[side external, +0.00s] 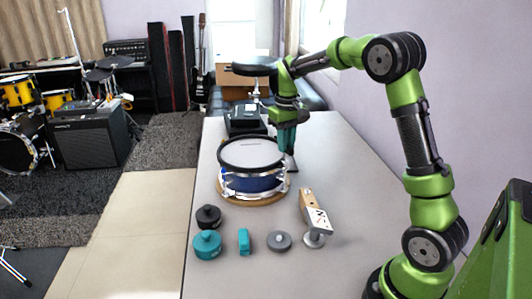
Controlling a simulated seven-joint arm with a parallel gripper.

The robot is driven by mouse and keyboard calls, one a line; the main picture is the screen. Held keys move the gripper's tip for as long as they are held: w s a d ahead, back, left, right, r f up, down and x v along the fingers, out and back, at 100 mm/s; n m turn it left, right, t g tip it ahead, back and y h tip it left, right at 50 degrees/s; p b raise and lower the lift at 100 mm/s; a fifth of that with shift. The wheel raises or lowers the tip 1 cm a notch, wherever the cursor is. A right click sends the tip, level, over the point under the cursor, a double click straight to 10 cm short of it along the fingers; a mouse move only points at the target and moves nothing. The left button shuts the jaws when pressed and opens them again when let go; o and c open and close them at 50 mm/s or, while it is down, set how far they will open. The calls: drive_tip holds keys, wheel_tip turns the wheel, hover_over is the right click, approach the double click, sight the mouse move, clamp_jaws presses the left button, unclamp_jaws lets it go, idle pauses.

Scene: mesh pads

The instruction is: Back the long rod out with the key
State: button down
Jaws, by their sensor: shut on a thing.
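A blue snare drum (254,182) with a white head and dark hoop sits on a round wooden base on the table. My gripper (288,150) points down at the drum's far right side, close to the rim. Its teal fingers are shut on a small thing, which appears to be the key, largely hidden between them. Metal lugs and rods show around the drum's side. I cannot pick out the long rod, or tell whether the key touches it.
A black box (245,120) stands behind the drum. The table's right side is clear.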

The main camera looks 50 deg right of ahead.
drive_tip(key=n, duration=1.1)
drive_tip(key=shift+d+n, duration=0.1)
drive_tip(key=shift+n, duration=0.2)
drive_tip(key=n, duration=1.1)
drive_tip(key=shift+n, duration=0.3)
drive_tip(key=shift+m, duration=0.9)
drive_tip(key=shift+r, duration=1.55)
